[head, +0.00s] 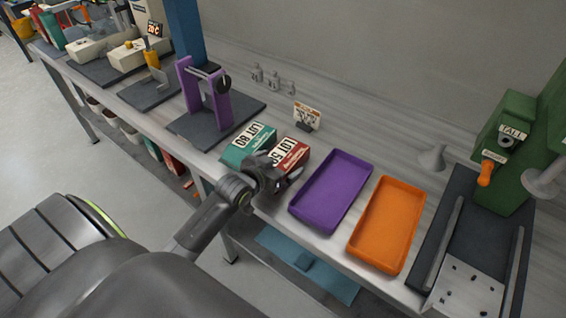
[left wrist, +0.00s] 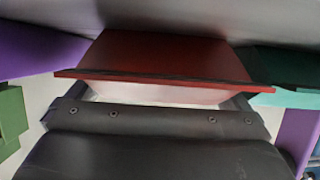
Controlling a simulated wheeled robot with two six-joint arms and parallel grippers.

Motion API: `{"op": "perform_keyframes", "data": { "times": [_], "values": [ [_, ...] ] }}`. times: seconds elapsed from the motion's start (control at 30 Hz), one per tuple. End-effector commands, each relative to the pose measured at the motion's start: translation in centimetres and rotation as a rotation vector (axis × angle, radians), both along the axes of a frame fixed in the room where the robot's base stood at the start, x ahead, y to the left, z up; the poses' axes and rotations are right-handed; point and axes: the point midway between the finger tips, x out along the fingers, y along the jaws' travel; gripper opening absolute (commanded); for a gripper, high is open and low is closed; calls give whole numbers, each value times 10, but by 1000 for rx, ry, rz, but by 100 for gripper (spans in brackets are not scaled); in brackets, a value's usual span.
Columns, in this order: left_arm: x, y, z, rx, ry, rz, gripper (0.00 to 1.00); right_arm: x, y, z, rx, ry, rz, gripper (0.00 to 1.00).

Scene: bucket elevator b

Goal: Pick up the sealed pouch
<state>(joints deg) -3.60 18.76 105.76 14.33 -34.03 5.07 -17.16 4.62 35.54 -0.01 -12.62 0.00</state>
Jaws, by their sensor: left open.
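A red item (head: 290,152) with a white label, its lot number partly covered, lies at the bench's front edge. A green item (head: 249,144) labelled "LOT 80" lies just left of it. I cannot tell from the pictures which one is a sealed pouch. My left gripper (head: 281,181) is open at the near side of the red item and covers part of it. In the left wrist view the red item (left wrist: 160,55) fills the middle, close ahead of the dark gripper body; a green item (left wrist: 275,70) is at its right. My right gripper is out of view.
A purple tray (head: 332,190) and an orange tray (head: 388,224) lie right of the red item, both empty. A purple stand (head: 217,108) is to the left. A small sign (head: 307,116) stands behind. A green machine (head: 510,150) is at far right.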

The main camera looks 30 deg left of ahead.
Motion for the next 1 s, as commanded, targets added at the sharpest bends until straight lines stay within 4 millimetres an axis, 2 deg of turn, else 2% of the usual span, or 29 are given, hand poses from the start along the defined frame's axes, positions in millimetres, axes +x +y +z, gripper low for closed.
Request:
{"op": "perform_keyframes", "data": {
  "times": [0.1, 0.3, 0.37, 0.67, 0.77, 1.0],
  "values": [
    [0, 0, 0, 0, 0, 0, 99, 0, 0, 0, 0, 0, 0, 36],
    [0, 0, 0, 0, 0, 0, 72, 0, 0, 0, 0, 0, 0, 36],
    [0, 0, 0, 0, 0, 0, 67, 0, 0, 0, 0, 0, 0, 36],
    [0, 0, 6, 0, -3, -1, 66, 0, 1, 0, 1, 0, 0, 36],
    [1, 0, 19, 2, -6, -2, 66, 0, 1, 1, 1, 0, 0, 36],
    [1, 0, 69, 3, -8, -3, 66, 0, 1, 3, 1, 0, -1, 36]
  ]
}}
